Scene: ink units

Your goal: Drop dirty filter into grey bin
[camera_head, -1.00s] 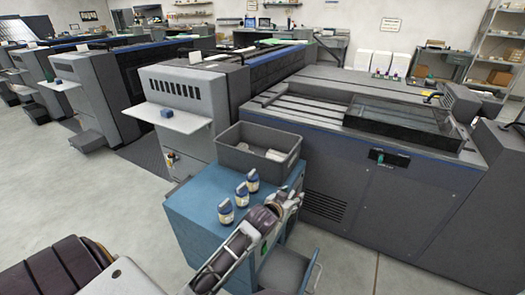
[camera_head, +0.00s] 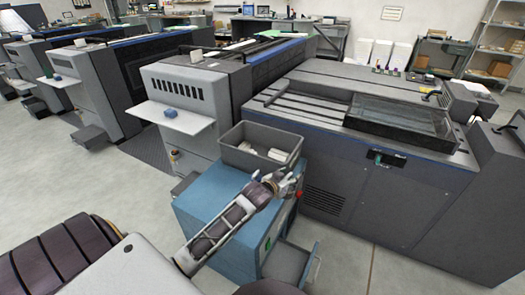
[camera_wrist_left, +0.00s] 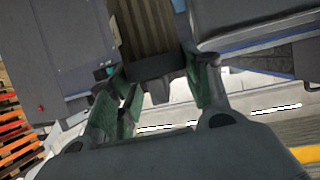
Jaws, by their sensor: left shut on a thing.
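The grey bin (camera_head: 236,156) is an open box on the blue cabinet (camera_head: 203,192), with pale pieces visible inside. My left gripper (camera_head: 284,183) is just in front of the bin's near right side, over the cabinet; it appears outside the bin rim. In the left wrist view, the green-padded fingers (camera_wrist_left: 165,95) are shut on the dirty filter (camera_wrist_left: 148,30), a brown pleated piece with a dark end frame. In the head view the filter is hidden or too small to make out. My right gripper is not in view.
An open drawer (camera_head: 290,262) juts from the cabinet's lower right. A large grey press (camera_head: 370,200) stands to the right, and another machine with a white shelf (camera_head: 173,119) behind left. Bare floor (camera_head: 110,185) lies to the left.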

